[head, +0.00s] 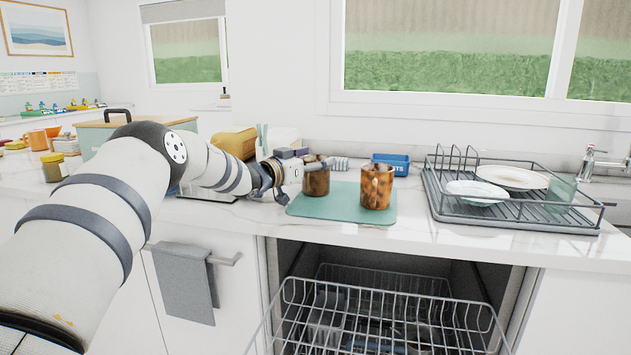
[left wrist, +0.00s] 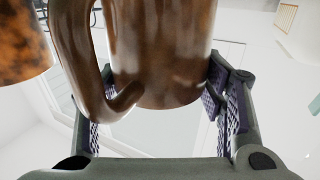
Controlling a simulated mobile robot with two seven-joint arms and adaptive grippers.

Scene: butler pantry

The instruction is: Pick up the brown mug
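The brown mug (head: 316,181) is dark and mottled, and it appears upright on the left part of the teal mat (head: 340,212). My left gripper (head: 286,172) is at its left side. In the left wrist view the brown mug (left wrist: 165,50) fills the space between the fingers of my left gripper (left wrist: 160,110), with its handle towards the camera. The fingers are spread wide on both sides of it. The right-hand pad is close to the mug; whether it touches is unclear. The left-hand pad is partly hidden by the handle. My right gripper is not in view.
A second, more orange mottled mug (head: 377,187) stands close by on the right of the mat. A dish rack (head: 500,206) with plates is further right. A blue container (head: 391,163) is behind. An open dishwasher rack (head: 380,315) lies below the counter edge.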

